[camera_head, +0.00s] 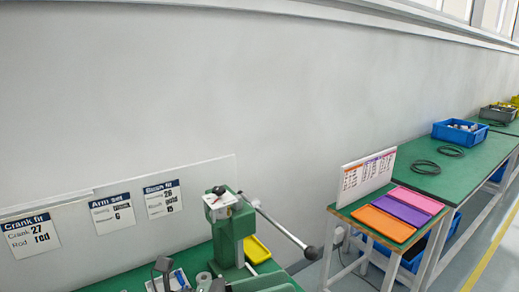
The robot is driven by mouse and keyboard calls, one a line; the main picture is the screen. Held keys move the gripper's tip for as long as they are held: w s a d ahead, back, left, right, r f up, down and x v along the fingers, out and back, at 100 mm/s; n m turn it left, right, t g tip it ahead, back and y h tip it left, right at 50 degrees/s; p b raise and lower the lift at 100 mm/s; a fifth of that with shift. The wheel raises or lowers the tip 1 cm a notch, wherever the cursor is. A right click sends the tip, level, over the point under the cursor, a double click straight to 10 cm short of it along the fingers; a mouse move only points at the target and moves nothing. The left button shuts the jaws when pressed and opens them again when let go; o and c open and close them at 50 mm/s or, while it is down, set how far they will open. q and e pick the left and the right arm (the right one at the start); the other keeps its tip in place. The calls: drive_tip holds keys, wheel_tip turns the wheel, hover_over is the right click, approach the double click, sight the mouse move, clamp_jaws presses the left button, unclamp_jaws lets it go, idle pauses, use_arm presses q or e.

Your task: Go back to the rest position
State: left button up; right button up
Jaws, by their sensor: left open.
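My left gripper (190,277) shows only in part at the bottom edge of the head view, with its two dark fingertips apart. It is open, and I see nothing held between the fingers. It is over the green bench (120,284), left of a green press (232,232). The rest of the left arm is below the picture. My right gripper is not in view.
The press has a long lever (280,226) reaching right. Signs (31,236) stand along the wall. A side table holds orange (383,223), purple and pink trays. A blue crate (459,132) stands farther back. An open floor aisle is at right.

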use_arm(q)
drive_tip(key=w+a+f+n+t+y, duration=0.1)
drive_tip(key=w+a+n+t+y, duration=0.45)
drive_tip(key=n, duration=0.85)
drive_tip(key=w+a+n+t+y, duration=0.3)
drive_tip(key=a+n+t+y, duration=0.5)
drive_tip(key=n+t, duration=0.4)
drive_tip(key=s+a+f+n+g+y, duration=0.2)
drive_tip(key=a+f+n+g+y, duration=0.1)
drive_tip(key=a+f+n, duration=0.4)
drive_tip(key=s+a+f+n+g+y, duration=0.2)
drive_tip(key=f+n+g+y, duration=0.25)
drive_tip(key=f, duration=0.55)
drive_tip(key=s+f+n+g+h, duration=0.1)
drive_tip(key=s+f+n+g, duration=0.3)
drive_tip(key=s+f, duration=0.55)
drive_tip(key=s+f+n+g+h, duration=0.15)
drive_tip(key=s+f+g, duration=0.45)
drive_tip(key=s, duration=0.6)
wheel_tip(320, 180, down, 32)
drive_tip(key=s+g+b, duration=0.1)
drive_tip(key=g+b, duration=0.1)
drive_tip(key=b, duration=0.3)
drive_tip(key=s+a+f+y+b, duration=0.1)
drive_tip(key=s+a+f+b, duration=0.2)
drive_tip(key=s+f, duration=1.4)
drive_tip(key=shift+f+g+b, duration=0.4)
drive_tip(key=shift+f+b, duration=0.05)
drive_tip(key=shift+f, duration=0.5)
